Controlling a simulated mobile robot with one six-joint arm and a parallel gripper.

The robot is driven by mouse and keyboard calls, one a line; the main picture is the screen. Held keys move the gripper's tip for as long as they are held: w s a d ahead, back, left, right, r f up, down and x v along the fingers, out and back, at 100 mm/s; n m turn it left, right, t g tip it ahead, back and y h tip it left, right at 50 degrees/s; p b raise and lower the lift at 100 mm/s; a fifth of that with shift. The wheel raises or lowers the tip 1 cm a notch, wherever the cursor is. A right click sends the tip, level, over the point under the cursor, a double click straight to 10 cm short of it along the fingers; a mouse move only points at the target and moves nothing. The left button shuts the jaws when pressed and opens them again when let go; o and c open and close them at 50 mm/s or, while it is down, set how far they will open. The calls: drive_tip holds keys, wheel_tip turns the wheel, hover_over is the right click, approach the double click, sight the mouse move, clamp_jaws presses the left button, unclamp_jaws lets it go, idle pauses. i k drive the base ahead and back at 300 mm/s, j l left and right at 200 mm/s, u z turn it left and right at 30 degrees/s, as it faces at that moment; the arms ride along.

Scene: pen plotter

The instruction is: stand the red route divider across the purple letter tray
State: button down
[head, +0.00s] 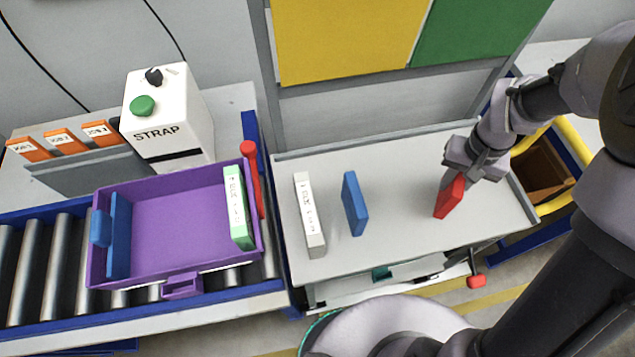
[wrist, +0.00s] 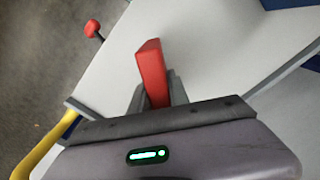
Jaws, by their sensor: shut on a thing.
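The red route divider (head: 449,197) stands at the right part of the grey table in the head view. My gripper (head: 466,176) is shut on its upper end. In the wrist view the red divider (wrist: 151,68) sticks out between the fingers of my gripper (wrist: 158,92). I cannot tell whether its lower edge touches the table. The purple letter tray (head: 180,276) sits on the roller conveyor at the left, well apart from my gripper. It holds a green-white labelled piece (head: 238,207) at its right end and a blue piece (head: 119,235) at its left end.
A white labelled block (head: 309,214) and a blue divider (head: 355,203) stand on the grey table (head: 400,230) between my gripper and the tray. A red-knobbed lever (head: 250,150) rises beside the tray's right wall. The white STRAP box (head: 170,115) stands behind the tray.

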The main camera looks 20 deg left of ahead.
sight(214, 224)
drive_tip(key=k+j, duration=0.4)
drive_tip(key=k, duration=0.15)
drive_tip(key=k+j, duration=0.4)
drive_tip(key=k, duration=0.2)
